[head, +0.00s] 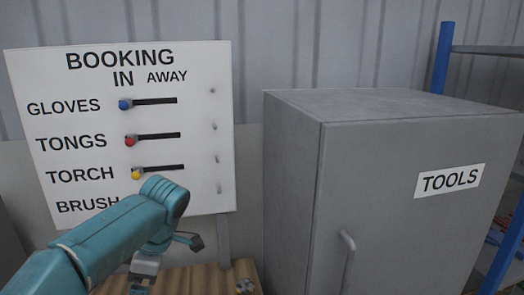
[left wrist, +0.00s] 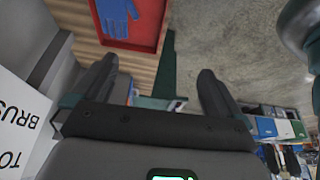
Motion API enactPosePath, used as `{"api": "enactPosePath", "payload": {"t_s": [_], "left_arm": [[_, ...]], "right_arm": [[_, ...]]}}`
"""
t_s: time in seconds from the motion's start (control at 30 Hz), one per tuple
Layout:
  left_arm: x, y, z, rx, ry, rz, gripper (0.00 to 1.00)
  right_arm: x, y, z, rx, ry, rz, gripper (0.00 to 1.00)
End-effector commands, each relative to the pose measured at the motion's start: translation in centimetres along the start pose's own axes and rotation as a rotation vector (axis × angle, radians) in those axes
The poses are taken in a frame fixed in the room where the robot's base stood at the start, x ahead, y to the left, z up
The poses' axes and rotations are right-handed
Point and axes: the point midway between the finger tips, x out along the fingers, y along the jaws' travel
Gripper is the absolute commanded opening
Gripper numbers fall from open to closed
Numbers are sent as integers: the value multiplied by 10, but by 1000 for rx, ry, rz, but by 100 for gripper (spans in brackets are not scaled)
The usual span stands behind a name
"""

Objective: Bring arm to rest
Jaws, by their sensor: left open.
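My left arm comes in from the left in the head view, in front of the lower part of the white booking board (head: 200,120). My left gripper (head: 142,284) hangs low at the bottom edge there, partly cut off. In the left wrist view the left gripper (left wrist: 157,88) is open, its two dark fingers wide apart with nothing held between them. My right gripper is in neither view.
A grey cabinet (head: 290,150) labelled TOOLS stands right of the board. Blue shelving (head: 440,55) is behind it. The left wrist view shows a red tray (left wrist: 152,40) with a blue glove (left wrist: 118,16) on a ribbed brown surface (left wrist: 75,14), and bare floor (left wrist: 225,40).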

Motion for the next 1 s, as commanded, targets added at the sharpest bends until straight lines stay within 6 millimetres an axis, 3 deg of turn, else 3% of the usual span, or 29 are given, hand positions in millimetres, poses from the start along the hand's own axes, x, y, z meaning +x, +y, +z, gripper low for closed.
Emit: {"api": "enactPosePath", "payload": {"t_s": [0.37,0.57,0.67,0.8,0.9,1.0], "left_arm": [[80,7,64,403,-133,11,100],[144,-10,115,696,-272,39,100],[188,-34,148,879,-382,73,100],[258,-97,200,1157,-579,197,100],[291,-142,220,1283,-659,312,100],[311,-179,227,1370,-682,408,100]], "right_arm": [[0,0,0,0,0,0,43],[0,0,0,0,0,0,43],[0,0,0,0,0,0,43],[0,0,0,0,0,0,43],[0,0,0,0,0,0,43],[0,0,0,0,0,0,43]]}}
